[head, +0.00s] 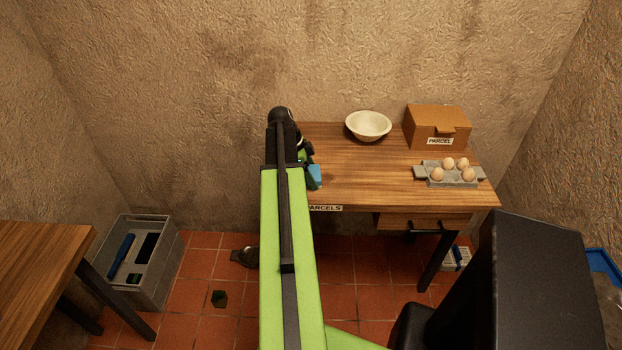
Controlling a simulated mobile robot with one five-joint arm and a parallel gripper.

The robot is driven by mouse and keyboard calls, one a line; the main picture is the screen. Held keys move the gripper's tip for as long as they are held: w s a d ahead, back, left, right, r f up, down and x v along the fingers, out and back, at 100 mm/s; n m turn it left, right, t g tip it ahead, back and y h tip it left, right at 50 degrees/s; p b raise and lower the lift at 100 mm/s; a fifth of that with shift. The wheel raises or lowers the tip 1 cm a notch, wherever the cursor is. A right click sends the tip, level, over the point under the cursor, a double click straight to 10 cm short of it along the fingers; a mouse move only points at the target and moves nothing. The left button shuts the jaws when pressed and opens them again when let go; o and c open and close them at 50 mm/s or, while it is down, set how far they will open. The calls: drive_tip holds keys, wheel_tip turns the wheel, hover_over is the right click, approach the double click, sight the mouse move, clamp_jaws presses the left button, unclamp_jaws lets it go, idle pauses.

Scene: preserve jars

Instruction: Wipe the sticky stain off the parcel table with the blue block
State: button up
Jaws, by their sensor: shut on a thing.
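The parcel table (365,180) is a wooden table against the back wall, with a PARCELS label on its front edge. My gripper (311,176) is over the left part of this table, near its front edge, mostly hidden behind my green arm. It is shut on the blue block (316,173), of which a small part shows. I cannot tell whether the block touches the tabletop. No stain shows on the visible wood. The left part of the tabletop is hidden behind my arm.
A white bowl (368,125), a cardboard parcel box (437,128) and a grey egg tray (434,183) with several eggs stand on the table's middle and right. A grey crate (160,285) and a dark green block (219,298) are on the floor. Another wooden table (40,262) is at left.

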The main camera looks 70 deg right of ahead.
drive_tip(key=shift+w+d, duration=0.3)
drive_tip(key=shift+d, duration=0.45)
drive_tip(key=shift+w+d, duration=0.3)
drive_tip(key=shift+d, duration=0.4)
drive_tip(key=shift+w+d, duration=0.3)
drive_tip(key=shift+d, duration=0.45)
wheel_tip(320, 180, up, 6)
drive_tip(key=p, duration=0.6)
wheel_tip(320, 180, up, 3)
drive_tip(key=p, duration=0.3)
drive_tip(key=shift+s, duration=0.1)
